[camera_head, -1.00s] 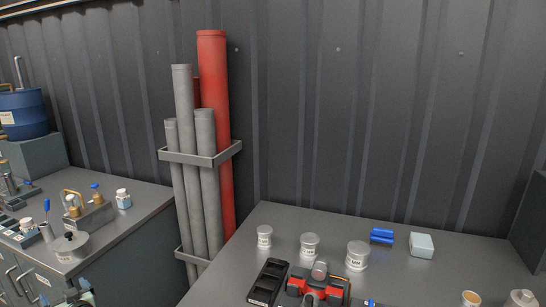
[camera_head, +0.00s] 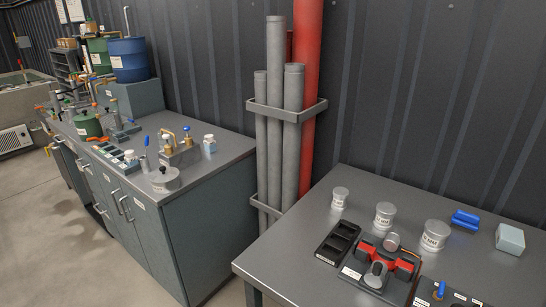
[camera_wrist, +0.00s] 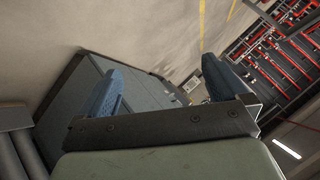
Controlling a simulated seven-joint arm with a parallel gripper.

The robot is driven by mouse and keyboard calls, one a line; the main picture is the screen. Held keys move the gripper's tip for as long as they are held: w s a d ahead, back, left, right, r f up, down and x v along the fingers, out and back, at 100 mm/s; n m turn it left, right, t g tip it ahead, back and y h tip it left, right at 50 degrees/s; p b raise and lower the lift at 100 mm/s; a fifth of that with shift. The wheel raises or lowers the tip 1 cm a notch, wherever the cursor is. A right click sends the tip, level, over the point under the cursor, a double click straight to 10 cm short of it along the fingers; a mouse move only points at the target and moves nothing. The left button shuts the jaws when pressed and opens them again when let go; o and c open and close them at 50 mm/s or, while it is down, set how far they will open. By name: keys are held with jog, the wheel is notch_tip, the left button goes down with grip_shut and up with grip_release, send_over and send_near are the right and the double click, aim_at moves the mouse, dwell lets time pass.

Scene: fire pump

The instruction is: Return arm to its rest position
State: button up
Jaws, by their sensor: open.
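My gripper (camera_wrist: 160,88) shows in the wrist view with its two blue-padded fingers wide apart and nothing between them. It hangs over or beside a dark-edged grey panel (camera_wrist: 75,88), with floor beyond it. I cannot tell how close the fingers are to the panel. My gripper does not show in the head view, so its place relative to the benches is hidden there.
Head view: the right bench (camera_head: 290,258) holds white tubs (camera_head: 384,214), a black tray (camera_head: 338,243) and a red-and-black device (camera_head: 385,264). Grey pipes (camera_head: 275,130) stand between it and the left cabinet (camera_head: 210,220). Wrist view: grey cylinders (camera_wrist: 14,152) at left, open floor (camera_wrist: 150,30).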

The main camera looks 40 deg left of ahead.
jog(key=w+d+f+m+h, duration=0.2)
jog(key=w+d+f, duration=0.3)
jog(key=d, duration=0.8)
jog(key=w+d+f+m+h, duration=0.2)
jog(key=w+d, duration=0.6)
jog(key=d, duration=0.4)
jog(key=w+d+f+m+h, duration=0.15)
jog(key=w+d+f, duration=0.35)
jog(key=d, duration=0.8)
jog(key=d+m+h, duration=0.2)
jog(key=d+m, duration=0.2)
jog(key=d, duration=1.4)
jog(key=s+d+m+g+h, duration=0.1)
jog(key=s+d, duration=0.4)
jog(key=d, duration=0.3)
jog(key=s+d+r+m+g+h, duration=0.1)
jog(key=s+d+m+g, duration=0.1)
jog(key=s+d, duration=0.3)
jog(key=d, duration=0.4)
jog(key=shift+s+r, duration=0.2)
jog(key=shift+s, duration=0.05)
jog(key=shift+m, duration=0.25)
